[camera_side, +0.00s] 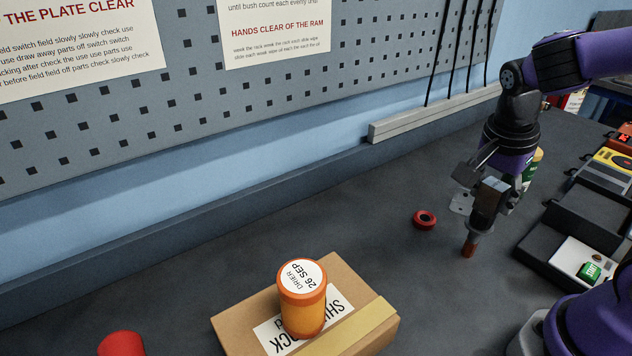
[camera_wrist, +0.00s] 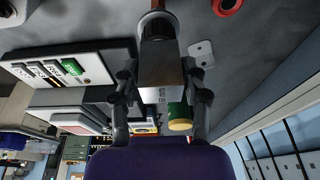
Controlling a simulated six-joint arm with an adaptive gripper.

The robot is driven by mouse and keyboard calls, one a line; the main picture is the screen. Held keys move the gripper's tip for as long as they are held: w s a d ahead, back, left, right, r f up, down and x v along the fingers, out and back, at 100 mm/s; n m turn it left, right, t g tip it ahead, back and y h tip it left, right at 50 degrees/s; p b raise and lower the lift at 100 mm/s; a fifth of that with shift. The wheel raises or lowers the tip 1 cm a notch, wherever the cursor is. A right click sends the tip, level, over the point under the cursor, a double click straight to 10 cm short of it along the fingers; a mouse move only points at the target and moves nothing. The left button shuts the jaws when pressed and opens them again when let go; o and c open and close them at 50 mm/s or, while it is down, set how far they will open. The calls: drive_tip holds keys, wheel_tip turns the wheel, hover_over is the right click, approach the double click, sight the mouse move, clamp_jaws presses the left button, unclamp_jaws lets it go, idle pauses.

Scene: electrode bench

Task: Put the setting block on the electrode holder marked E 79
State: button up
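My gripper (camera_side: 487,192) has its fingers on both sides of a grey-brown block (camera_side: 488,202). Below the block a dark collar leads to a copper-coloured tip (camera_side: 468,249), close to the bench; I cannot tell if it touches. In the wrist view the block (camera_wrist: 162,72) sits between my fingers (camera_wrist: 161,90), which look closed on its sides. Small marking on the block is too small to read. I cannot tell whether this piece is the setting block or an electrode holder. No E 79 marking is legible in either view.
A red ring (camera_side: 425,220) and a holed grey plate (camera_side: 459,203) lie near my gripper. A green can (camera_side: 531,172) stands behind it. A white panel with a green button (camera_side: 590,271) is at right. An orange jar (camera_side: 302,312) stands on a cardboard box (camera_side: 228,328). The middle bench is clear.

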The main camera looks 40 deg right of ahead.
sight(493, 186)
drive_tip(key=shift+r, duration=0.1)
idle(0.3)
drive_tip(key=r+n, duration=0.2)
drive_tip(key=r, duration=0.1)
drive_tip(key=r+n+t, duration=0.1)
drive_tip(key=r+n, duration=0.2)
drive_tip(key=a+r+n+t, duration=0.1)
drive_tip(key=r+n, duration=0.2)
drive_tip(key=r, duration=0.1)
drive_tip(key=a+f+n+t+y, duration=0.3)
drive_tip(key=a+n, duration=0.4)
drive_tip(key=n, duration=0.3)
drive_tip(key=shift+s+f, duration=0.25)
drive_tip(key=shift+f, duration=0.35)
drive_tip(key=shift+a, duration=0.1)
idle(0.4)
